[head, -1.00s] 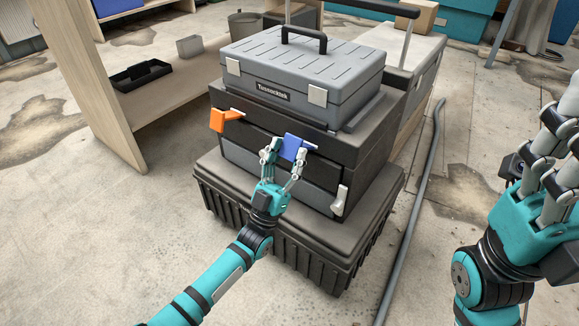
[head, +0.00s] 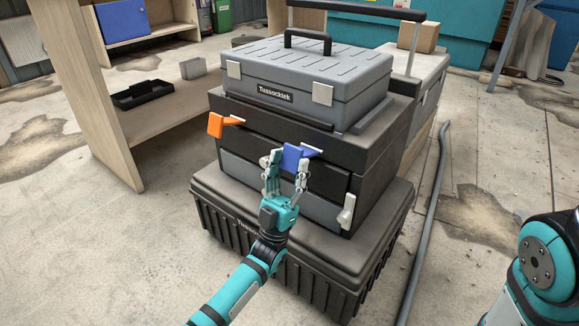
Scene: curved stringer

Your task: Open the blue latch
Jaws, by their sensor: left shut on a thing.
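The blue latch (head: 293,156) sits on the front of the dark tool case (head: 260,135), sticking outward. My left gripper (head: 286,166) is in front of it, with one finger on each side, shut on the latch. The fingers partly hide its lower part. An orange latch (head: 216,124) sticks out further left on the same case. A pale grey latch (head: 346,213) is at the case's lower right corner. My right gripper is out of view; only a teal part of my right arm shows at the right edge.
A grey toolbox (head: 300,75) stands on the dark case, and a wide black ribbed box (head: 290,235) is below it. A wooden shelf (head: 100,110) stands at left. A grey pipe (head: 430,220) lies on the floor at right. Floor at lower left is clear.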

